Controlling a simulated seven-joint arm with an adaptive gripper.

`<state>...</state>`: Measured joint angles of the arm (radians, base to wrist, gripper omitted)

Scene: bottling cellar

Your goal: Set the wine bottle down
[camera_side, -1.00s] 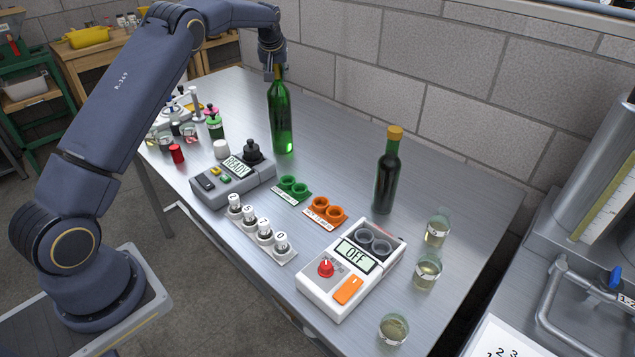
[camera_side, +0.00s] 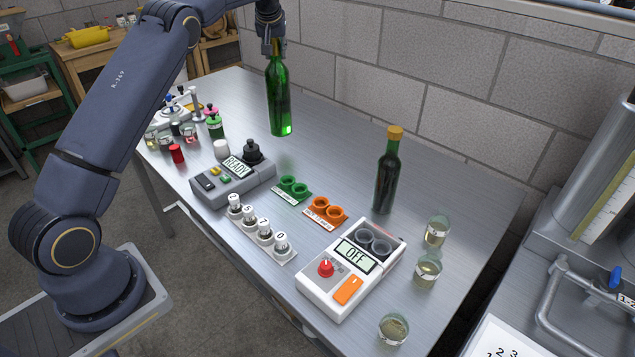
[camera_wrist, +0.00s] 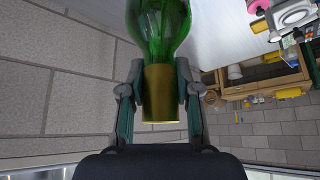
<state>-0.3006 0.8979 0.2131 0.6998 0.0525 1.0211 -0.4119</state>
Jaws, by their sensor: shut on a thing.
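The green wine bottle (camera_side: 280,105) hangs upright from my gripper (camera_side: 272,48) in the side view, over the back part of the steel table (camera_side: 335,175). Its base looks raised above the tabletop. In the wrist view my gripper (camera_wrist: 158,90) has its two fingers closed on the gold-wrapped neck, and the bottle's green shoulder (camera_wrist: 158,25) shows beyond them. The bottle's base is out of sight in the wrist view.
A dark bottle with an orange cap (camera_side: 387,175) stands at right. A grey READY device (camera_side: 232,180), green cups (camera_side: 293,187), orange cups (camera_side: 324,210) and a white OFF device (camera_side: 350,270) stand in front. The block wall (camera_side: 400,80) rises behind. Bare tabletop lies between the bottles.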

